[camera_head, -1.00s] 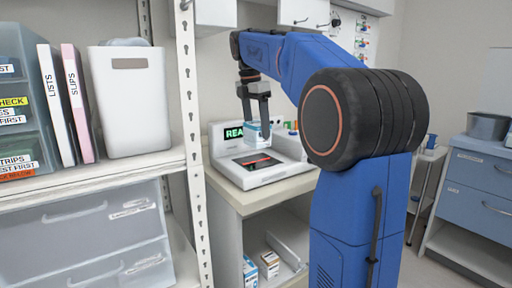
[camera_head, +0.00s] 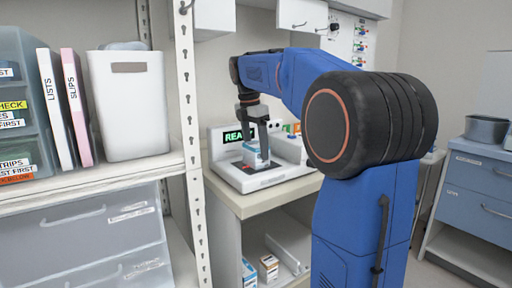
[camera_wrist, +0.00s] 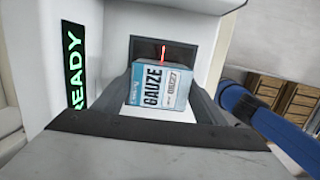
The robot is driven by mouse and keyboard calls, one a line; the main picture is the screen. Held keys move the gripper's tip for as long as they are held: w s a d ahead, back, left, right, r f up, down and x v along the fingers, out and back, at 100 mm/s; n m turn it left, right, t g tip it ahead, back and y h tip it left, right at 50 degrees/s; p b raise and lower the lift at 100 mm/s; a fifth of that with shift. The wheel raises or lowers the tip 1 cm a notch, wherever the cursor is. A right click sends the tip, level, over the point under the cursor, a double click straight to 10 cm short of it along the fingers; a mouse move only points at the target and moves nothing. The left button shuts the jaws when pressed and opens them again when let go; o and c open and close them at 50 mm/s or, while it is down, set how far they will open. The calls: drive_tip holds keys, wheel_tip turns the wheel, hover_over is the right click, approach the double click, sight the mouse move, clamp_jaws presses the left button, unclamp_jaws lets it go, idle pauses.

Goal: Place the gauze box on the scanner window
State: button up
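The gauze box (camera_head: 251,156), white and blue, is between the fingers of my gripper (camera_head: 255,146). My gripper is shut on it from above. In the wrist view the gauze box (camera_wrist: 163,88) shows its "GAUZE" print, with a dark finger on each side. The white scanner (camera_head: 238,180) stands on a counter, its display (camera_head: 238,135) lit green with "READY". The box is low over the dark scanner window (camera_wrist: 186,56), which shows a red line past the box. The box hides part of the window. I cannot tell whether the box touches it.
Small boxes (camera_head: 268,266) lie on the lower shelf under the scanner. A blue drawer cabinet (camera_head: 485,185) stands at the right.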

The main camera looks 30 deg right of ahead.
drive_tip(key=shift+o, duration=1.4)
drive_tip(key=shift+r, duration=0.15)
wheel_tip(320, 180, up, 12)
drive_tip(key=a, duration=0.1)
drive_tip(key=shift+a, duration=0.4)
drive_tip(key=shift+s, duration=0.1)
drive_tip(key=s+a+f+m+t, duration=0.1)
drive_tip(key=s+a+f+m, duration=0.3)
drive_tip(key=s+f, duration=0.6)
drive_tip(key=s+a+f+m+t+y, duration=0.1)
drive_tip(key=s+a+f+m, duration=0.4)
drive_tip(key=f, duration=0.8)
drive_tip(key=s+a+f+m+t, duration=0.2)
drive_tip(key=s+a+f+m, duration=0.3)
drive_tip(key=s+f+m, duration=0.4)
drive_tip(key=s+f, duration=0.3)
drive_tip(key=s, duration=0.3)
drive_tip(key=shift+t+y, duration=0.4)
